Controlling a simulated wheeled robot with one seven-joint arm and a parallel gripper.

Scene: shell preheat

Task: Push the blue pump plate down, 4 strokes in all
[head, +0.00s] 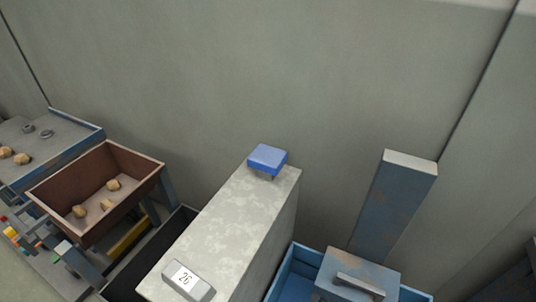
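The blue pump plate (267,158) is a small square block near the far end of a tall grey box (232,222). It stands slightly above the box top, with a short dark stem showing beneath it. A small grey display (187,279) reading 26 sits at the near end of the same box. My gripper is not in view, and nothing touches the plate.
A brown tray (150,172) with several tan lumps stands left, beside a blue-edged table (75,125). At right are a blue bin (283,284), a handled lid (362,270) and an upright blue post (395,205). A grey wall stands behind.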

